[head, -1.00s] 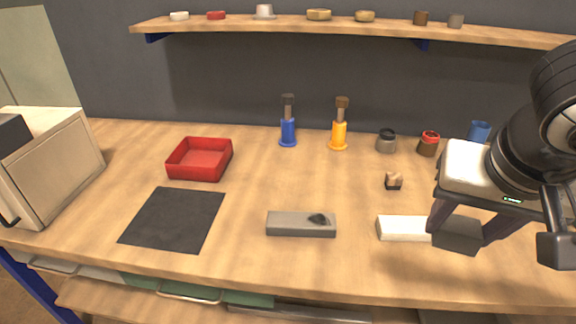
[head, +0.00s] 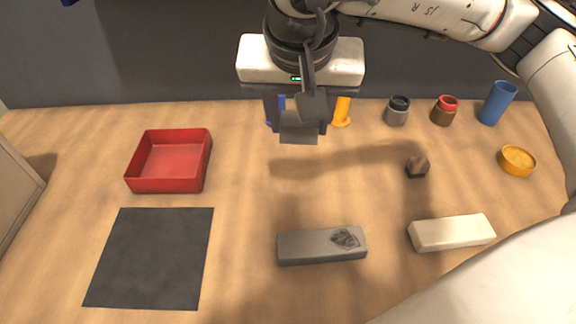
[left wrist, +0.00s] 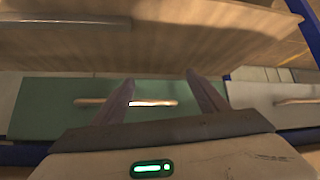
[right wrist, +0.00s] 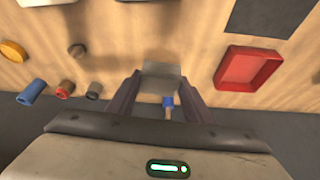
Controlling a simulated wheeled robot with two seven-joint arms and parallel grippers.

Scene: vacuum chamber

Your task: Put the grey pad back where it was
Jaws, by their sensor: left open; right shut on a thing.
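The grey pad (head: 299,134) is a small flat grey piece. My right gripper (head: 297,118) is shut on it and holds it up above the rear middle of the table. In the right wrist view the pad (right wrist: 162,84) sits between the two fingers (right wrist: 160,92). A dark square mat (head: 152,258) lies at the left front of the table, bare. A grey block (head: 300,246) with a dark mark on its right end lies in front of the gripper. My left gripper (left wrist: 160,84) shows only in the left wrist view. It is open and empty, near drawer fronts below the table edge.
A red tray (head: 168,162) stands left of the pad. A blue and an orange-handled tool (head: 341,112) stand partly hidden behind my right gripper. A white block (head: 451,232), a small brown piece (head: 417,166), jars and a blue cup (head: 497,102) are at right.

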